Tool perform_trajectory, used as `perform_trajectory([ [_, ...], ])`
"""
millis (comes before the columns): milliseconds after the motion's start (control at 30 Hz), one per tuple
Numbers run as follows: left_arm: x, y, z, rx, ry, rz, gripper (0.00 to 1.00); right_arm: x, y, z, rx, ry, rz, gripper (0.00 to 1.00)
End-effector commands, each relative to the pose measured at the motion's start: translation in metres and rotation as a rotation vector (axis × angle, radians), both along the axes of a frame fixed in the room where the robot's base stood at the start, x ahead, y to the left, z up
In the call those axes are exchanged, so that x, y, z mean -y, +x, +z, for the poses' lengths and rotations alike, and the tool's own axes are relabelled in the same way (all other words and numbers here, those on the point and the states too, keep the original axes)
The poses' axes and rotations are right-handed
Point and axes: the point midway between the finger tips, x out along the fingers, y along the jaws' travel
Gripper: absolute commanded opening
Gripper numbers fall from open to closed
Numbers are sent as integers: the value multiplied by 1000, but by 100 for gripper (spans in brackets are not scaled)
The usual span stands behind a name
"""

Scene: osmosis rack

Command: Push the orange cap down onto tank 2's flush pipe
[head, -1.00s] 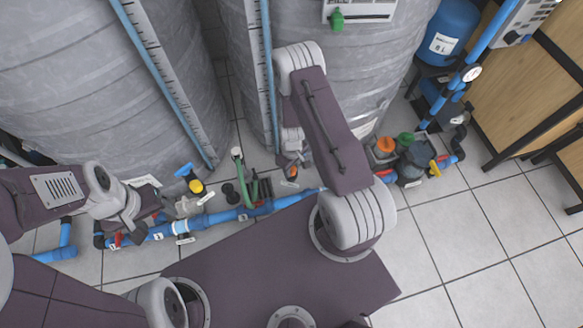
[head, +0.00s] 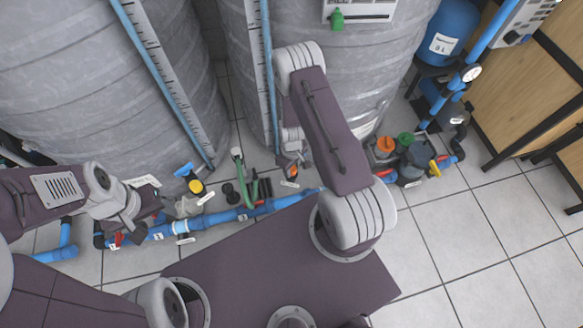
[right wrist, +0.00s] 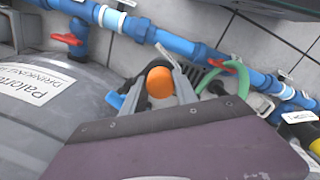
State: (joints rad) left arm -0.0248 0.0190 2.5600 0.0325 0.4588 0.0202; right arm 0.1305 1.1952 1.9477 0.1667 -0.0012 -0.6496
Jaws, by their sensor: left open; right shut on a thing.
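The orange cap (right wrist: 160,82) shows in the right wrist view between the fingers of my right gripper (right wrist: 158,90), which is shut on it. In the head view my right gripper (head: 291,172) is low beside the middle grey tank (head: 330,75), partly hidden by my own arm. The flush pipe under the cap is hidden, so I cannot tell whether the cap touches it. My left gripper (head: 140,226) is open at the left, close above the blue pipe line (head: 235,216).
Red-handled valves (right wrist: 68,39) line the blue pipe. Tiled floor (head: 480,230) at the right is clear.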

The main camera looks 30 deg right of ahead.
Motion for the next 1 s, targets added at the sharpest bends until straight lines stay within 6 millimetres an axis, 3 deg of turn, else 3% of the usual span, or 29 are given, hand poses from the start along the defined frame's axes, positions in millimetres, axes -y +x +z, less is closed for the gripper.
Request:
perform_trajectory([
  [933,0,0,-8,0,0,0,61,0,0,-9,0,0,0,0],
  [967,0,0,-8,0,0,0,61,0,0,-8,0,0,0,40],
  [1000,0,0,-7,0,0,0,61,0,0,-8,0,0,0,52],
])
